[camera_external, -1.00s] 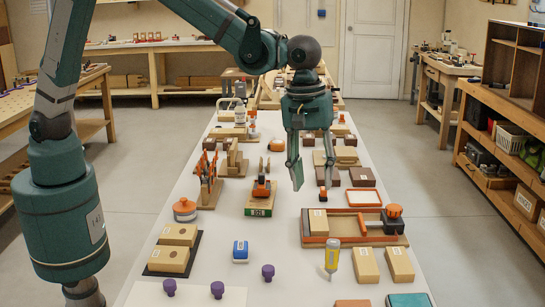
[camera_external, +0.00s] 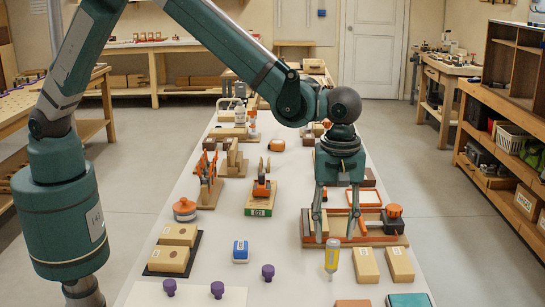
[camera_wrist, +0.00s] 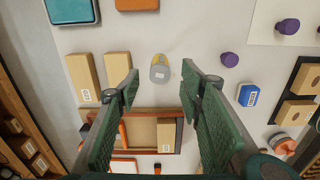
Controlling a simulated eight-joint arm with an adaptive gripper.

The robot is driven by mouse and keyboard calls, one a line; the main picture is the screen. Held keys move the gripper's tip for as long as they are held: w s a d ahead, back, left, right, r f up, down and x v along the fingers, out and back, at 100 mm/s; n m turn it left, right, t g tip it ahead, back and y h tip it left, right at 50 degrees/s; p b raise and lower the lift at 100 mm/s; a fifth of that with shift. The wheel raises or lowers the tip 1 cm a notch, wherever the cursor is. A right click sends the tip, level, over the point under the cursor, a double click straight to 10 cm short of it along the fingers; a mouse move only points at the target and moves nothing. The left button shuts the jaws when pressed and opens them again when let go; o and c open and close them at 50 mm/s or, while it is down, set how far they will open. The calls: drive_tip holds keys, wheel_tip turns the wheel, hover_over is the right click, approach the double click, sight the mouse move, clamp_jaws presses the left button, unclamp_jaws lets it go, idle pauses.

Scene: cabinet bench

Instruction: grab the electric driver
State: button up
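My gripper (camera_external: 335,236) is open and empty, pointing down over the right side of the white bench. Its fingers also show in the wrist view (camera_wrist: 160,76). I cannot tell for sure which item is the electric driver. An orange-and-black tool (camera_external: 262,187) sits on a green-edged block, left of my gripper. A yellow bottle-like item with a grey end (camera_external: 332,258) stands just in front of my fingers; in the wrist view it (camera_wrist: 160,69) shows between the fingertips, apart from them. My fingers partly hide the wooden tray with an orange knob (camera_external: 394,211).
Tan blocks (camera_external: 366,265) lie right of the yellow item. A blue-and-white box (camera_external: 240,251) and purple knobs (camera_external: 268,272) lie to the left. A dark mat (camera_external: 200,240) holds two tan blocks.

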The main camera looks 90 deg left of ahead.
sight(333, 252)
drive_tip(key=shift+f, duration=1.3)
drive_tip(key=shift+f+b, duration=0.3)
drive_tip(key=shift+f, duration=2.3)
drive_tip(key=c, duration=1.1)
drive_tip(key=shift+r, duration=0.1)
drive_tip(key=shift+r+p, duration=0.35)
drive_tip(key=shift+r, duration=4.6)
